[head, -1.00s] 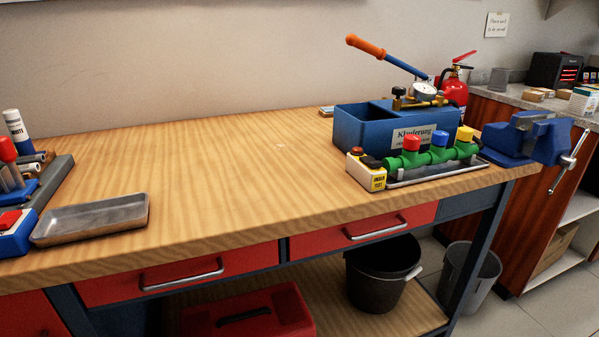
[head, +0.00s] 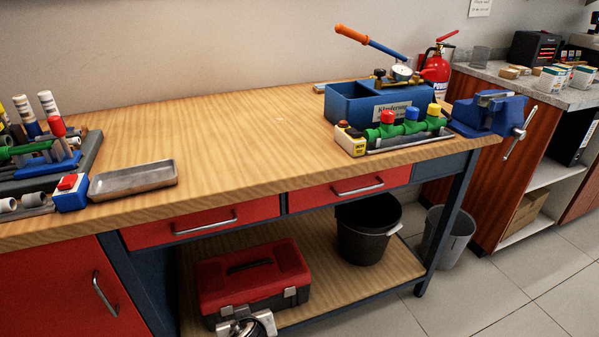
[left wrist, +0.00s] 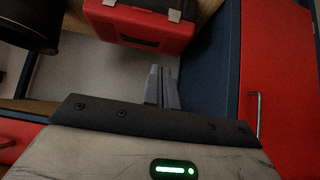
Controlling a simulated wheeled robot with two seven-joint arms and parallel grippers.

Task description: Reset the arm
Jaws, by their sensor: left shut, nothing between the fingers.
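My left gripper (left wrist: 163,88) shows in the left wrist view with its two grey fingers together and nothing between them. It points toward the red toolbox (left wrist: 140,25), which is near the top of that view. A grey and black metallic part at the bottom edge of the head view, in front of the toolbox (head: 252,273), may be part of my left arm; I cannot tell. My right gripper is in neither current view.
The wooden workbench (head: 230,145) has a clear middle. On it are a grey tray (head: 133,179), a blue pump box (head: 350,103), a green valve manifold (head: 405,128) and a blue vise (head: 490,112). A black bucket (head: 368,232) stands on the lower shelf.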

